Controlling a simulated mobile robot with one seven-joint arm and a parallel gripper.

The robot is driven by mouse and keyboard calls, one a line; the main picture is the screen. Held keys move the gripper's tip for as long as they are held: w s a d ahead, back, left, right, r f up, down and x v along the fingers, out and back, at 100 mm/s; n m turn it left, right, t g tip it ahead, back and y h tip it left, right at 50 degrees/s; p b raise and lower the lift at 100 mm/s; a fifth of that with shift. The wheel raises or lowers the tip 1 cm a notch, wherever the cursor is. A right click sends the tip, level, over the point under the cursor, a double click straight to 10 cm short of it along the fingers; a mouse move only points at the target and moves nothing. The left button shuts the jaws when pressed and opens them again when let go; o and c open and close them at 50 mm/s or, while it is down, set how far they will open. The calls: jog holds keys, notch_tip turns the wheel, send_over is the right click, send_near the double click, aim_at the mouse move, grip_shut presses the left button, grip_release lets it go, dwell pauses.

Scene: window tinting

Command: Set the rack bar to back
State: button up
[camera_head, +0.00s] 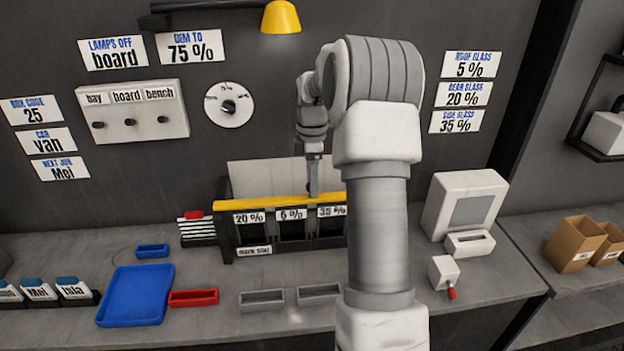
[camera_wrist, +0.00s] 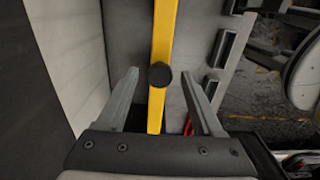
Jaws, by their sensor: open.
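The yellow rack bar (camera_head: 268,201) runs along the top of the dark rack (camera_head: 226,236), above cards reading 20 %, 5 % and 35 %. In the wrist view the bar (camera_wrist: 161,40) runs between my two fingers, with a round dark knob (camera_wrist: 160,75) on it. My gripper (camera_head: 313,192) is at the bar, above the 5 % and 35 % cards. In the wrist view my gripper (camera_wrist: 159,76) is open, with a finger on each side of the knob and visible gaps. My arm hides the right end of the rack.
A pale panel (camera_head: 275,174) stands behind the bar. A blue tray (camera_head: 137,295), a red tray (camera_head: 193,297) and grey trays (camera_head: 262,298) lie on the bench in front. A white machine (camera_head: 464,205) stands to the right. A yellow lamp (camera_head: 281,17) hangs above.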

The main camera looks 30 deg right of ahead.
grip_shut()
dwell(1.4)
